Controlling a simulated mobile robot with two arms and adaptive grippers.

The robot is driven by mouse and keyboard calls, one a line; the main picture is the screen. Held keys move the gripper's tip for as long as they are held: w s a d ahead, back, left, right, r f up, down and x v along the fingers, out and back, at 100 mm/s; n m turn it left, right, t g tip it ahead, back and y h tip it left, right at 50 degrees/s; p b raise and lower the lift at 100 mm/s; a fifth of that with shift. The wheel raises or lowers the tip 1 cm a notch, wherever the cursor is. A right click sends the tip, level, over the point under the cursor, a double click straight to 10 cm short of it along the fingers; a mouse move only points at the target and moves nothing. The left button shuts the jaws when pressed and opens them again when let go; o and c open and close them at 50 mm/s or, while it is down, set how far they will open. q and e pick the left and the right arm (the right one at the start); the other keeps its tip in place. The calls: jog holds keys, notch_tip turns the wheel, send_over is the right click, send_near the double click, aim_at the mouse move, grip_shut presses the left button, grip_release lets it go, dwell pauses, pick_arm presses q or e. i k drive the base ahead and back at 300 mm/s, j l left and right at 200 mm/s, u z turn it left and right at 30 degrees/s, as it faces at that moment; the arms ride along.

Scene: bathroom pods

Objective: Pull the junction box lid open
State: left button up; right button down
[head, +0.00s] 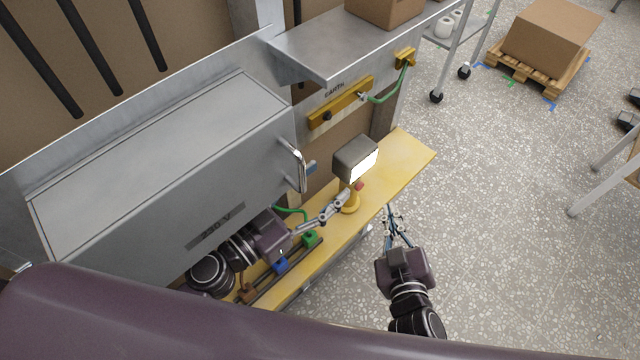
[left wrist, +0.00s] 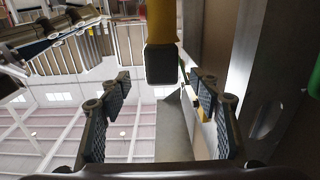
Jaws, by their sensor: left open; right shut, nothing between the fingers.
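The grey junction box (head: 150,170), marked 230 V, fills the left of the head view. Its lid looks closed, and a silver handle (head: 296,166) stands at its right end. My left gripper (head: 342,201) is open and empty, below and to the right of the handle, close to a lamp's yellow base. In the left wrist view its two spread fingers (left wrist: 165,85) frame the lamp's dark head, at a distance I cannot tell. A grey panel is at the right there. My right gripper (head: 393,222) is shut and empty, over the floor right of the bench.
The lamp (head: 355,158), with a lit face, stands on the yellow bench (head: 400,160). Coloured terminals (head: 280,265) lie along the bench below the box. A yellow earth bar (head: 340,103) with a green cable is behind. The floor at right is clear near the bench.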

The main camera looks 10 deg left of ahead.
aim_at(151, 207)
jog(key=k+l, duration=0.15)
jog(key=k, duration=0.35)
jog(key=k+l, duration=0.1)
jog(key=k, duration=0.4)
